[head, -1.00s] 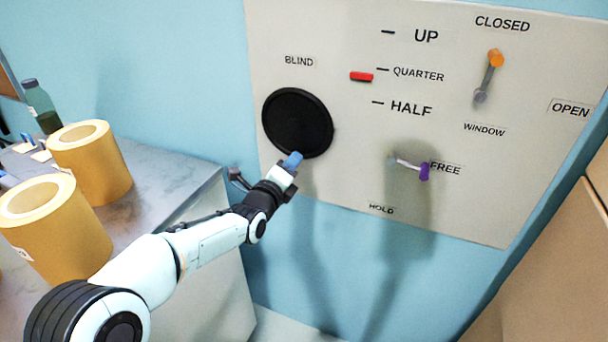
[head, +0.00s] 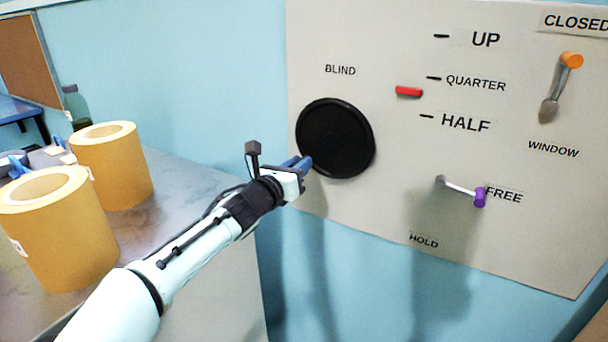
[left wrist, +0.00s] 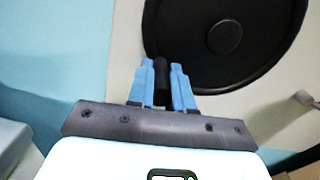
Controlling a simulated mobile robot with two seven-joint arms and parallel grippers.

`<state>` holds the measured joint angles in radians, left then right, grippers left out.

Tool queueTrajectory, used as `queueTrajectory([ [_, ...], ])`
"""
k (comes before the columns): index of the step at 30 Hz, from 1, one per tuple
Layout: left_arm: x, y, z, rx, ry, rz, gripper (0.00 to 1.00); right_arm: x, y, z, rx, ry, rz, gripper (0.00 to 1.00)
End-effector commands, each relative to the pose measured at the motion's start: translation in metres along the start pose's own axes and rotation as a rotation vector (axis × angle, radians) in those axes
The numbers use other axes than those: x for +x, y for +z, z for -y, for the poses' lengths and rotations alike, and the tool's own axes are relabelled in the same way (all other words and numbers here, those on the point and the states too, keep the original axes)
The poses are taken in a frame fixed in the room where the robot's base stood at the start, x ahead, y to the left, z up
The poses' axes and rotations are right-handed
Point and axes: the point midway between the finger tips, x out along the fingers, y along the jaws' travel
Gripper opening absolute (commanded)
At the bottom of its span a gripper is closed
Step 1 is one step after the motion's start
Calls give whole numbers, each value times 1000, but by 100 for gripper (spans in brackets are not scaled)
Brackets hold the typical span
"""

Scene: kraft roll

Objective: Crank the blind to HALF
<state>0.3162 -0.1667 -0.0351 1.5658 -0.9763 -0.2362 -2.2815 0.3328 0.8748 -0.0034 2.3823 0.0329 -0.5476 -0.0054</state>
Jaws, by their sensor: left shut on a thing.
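The blind crank is a round black disc (head: 335,138) under the BLIND label on the wall panel. My left gripper (head: 301,166) is at its lower left edge. In the left wrist view its two blue fingers (left wrist: 166,88) are shut on the black crank handle (left wrist: 162,78), and the disc (left wrist: 235,30) lies behind. The red blind marker (head: 409,91) sits between the QUARTER tick (head: 433,78) and the HALF tick (head: 427,116), a little nearer QUARTER. A lever with a purple knob (head: 480,197) points at FREE. My right gripper is not in view.
The HOLD label (head: 424,241) is below the purple lever. The window lever with an orange knob (head: 571,60) is up at CLOSED. Two kraft rolls (head: 112,168) and a dark bottle (head: 76,107) stand on the grey counter (head: 190,215) at left.

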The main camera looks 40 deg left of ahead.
Motion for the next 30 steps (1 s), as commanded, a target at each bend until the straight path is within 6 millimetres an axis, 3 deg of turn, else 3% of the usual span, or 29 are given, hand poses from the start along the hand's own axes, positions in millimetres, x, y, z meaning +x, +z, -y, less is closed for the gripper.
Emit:
queueTrajectory([
  [12,-1,15,-10,178,7,4,0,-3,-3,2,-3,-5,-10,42],
  [28,-1,17,-10,198,5,6,0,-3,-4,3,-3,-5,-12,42],
  [29,-1,17,-10,198,5,6,27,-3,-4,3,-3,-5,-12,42],
  [30,-1,17,-10,198,5,6,40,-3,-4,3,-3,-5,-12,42],
])
